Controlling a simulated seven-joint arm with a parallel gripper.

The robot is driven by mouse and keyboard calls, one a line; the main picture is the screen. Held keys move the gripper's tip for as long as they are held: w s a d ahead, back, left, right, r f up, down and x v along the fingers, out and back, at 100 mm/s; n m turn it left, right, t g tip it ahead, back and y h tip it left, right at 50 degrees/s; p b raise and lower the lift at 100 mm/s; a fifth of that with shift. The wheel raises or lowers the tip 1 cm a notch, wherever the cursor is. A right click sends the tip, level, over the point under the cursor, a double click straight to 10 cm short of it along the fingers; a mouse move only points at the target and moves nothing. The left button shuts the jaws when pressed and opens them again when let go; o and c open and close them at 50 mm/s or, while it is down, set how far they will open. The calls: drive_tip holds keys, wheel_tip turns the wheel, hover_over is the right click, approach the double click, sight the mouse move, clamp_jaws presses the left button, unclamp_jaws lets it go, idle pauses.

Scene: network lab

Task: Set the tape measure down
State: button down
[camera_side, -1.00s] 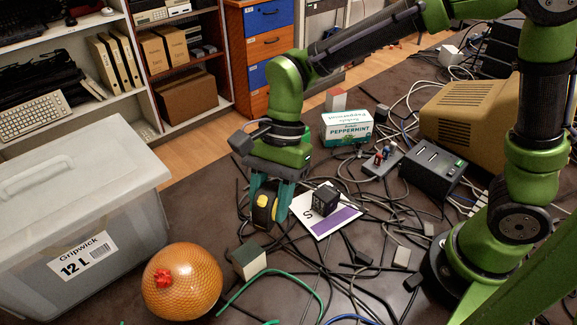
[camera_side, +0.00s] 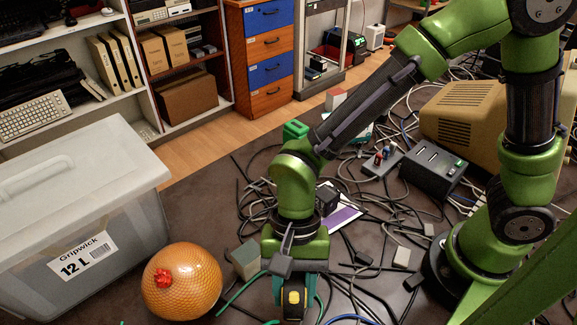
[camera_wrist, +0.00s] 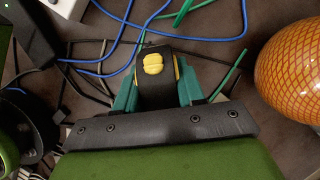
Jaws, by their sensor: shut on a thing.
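The tape measure (camera_side: 294,298) is black with a yellow button. My gripper (camera_side: 293,304) is shut on it, with teal fingers on either side, low at the front centre of the cable-strewn surface. In the wrist view the tape measure (camera_wrist: 154,82) sits between my gripper's fingers (camera_wrist: 157,92), its yellow part facing the camera. I cannot tell whether its underside touches the surface.
An orange netted ball (camera_side: 182,281) and a lidded grey bin (camera_side: 75,215) stand to the left. A grey-green block (camera_side: 245,259) is close to my gripper's left. Blue (camera_wrist: 190,37) and green cables lie around. A dark multi-port box (camera_side: 434,165) stands right.

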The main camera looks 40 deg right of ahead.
sight(293, 303)
drive_tip(key=shift+f, duration=2.75)
drive_tip(key=shift+f, duration=0.15)
drive_tip(key=c, duration=0.7)
unclamp_jaws()
drive_tip(key=v, duration=1.2)
drive_tip(key=d+r+n+t, duration=0.1)
drive_tip(key=d+r+t, duration=0.2)
drive_tip(key=d, duration=0.4)
drive_tip(key=w+d+r+n+t, duration=0.1)
drive_tip(key=d+r+t, duration=0.3)
drive_tip(key=d, duration=0.4)
drive_tip(key=d+r+n+t+h, duration=0.1)
drive_tip(key=d+r+n+t, duration=0.2)
drive_tip(key=d+r, duration=0.2)
drive_tip(key=shift+w+d+r, duration=0.1)
drive_tip(key=shift+d, duration=0.55)
drive_tip(key=shift+w+d+r, duration=0.1)
drive_tip(key=shift+d, duration=0.5)
